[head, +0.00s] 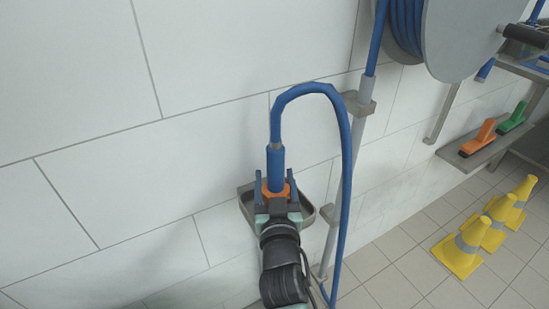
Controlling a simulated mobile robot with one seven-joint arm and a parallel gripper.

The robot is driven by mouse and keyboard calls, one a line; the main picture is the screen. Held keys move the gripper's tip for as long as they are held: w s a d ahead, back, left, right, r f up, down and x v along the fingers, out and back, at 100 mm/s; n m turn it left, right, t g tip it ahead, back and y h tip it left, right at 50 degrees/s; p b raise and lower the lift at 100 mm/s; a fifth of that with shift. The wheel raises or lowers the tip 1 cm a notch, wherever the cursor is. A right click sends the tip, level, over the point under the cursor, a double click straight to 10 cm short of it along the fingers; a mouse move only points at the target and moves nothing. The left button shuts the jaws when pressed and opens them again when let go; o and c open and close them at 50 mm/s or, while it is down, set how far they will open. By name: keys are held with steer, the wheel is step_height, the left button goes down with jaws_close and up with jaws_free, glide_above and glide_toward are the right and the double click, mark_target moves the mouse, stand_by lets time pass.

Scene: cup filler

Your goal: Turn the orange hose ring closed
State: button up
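The orange hose ring (277,191) sits at the lower end of the blue hose nozzle (275,166), which hangs straight down from the looped blue hose (343,130). My gripper (276,186) is at the ring, with one blue finger on its left and one on its right. The ring lies between the fingers. Whether both fingers touch it is too small to tell. My wrist hides the lower part of the ring and what is under it. A grey metal tray (306,212) on the wall shows behind my gripper.
A grey upright pipe (347,165) stands just right of my gripper, with the hose hanging beside it. A hose reel (456,38) is at the upper right. A shelf (470,161) holds an orange and a green brush. Yellow cones (458,254) stand on the tiled floor. The left wall is bare.

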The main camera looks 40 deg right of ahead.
steer(key=b, duration=0.2)
steer(key=shift+s+f+m+b, duration=0.15)
steer(key=shift+f+m+b, duration=0.1)
steer(key=shift+m+b, duration=0.05)
steer(key=shift+r, duration=0.2)
steer(key=o, duration=1.4)
steer(key=shift+c, duration=0.2)
steer(key=shift+s, duration=0.1)
steer(key=v, duration=1.3)
steer(key=shift+w+a, duration=0.2)
steer(key=shift+w, duration=0.05)
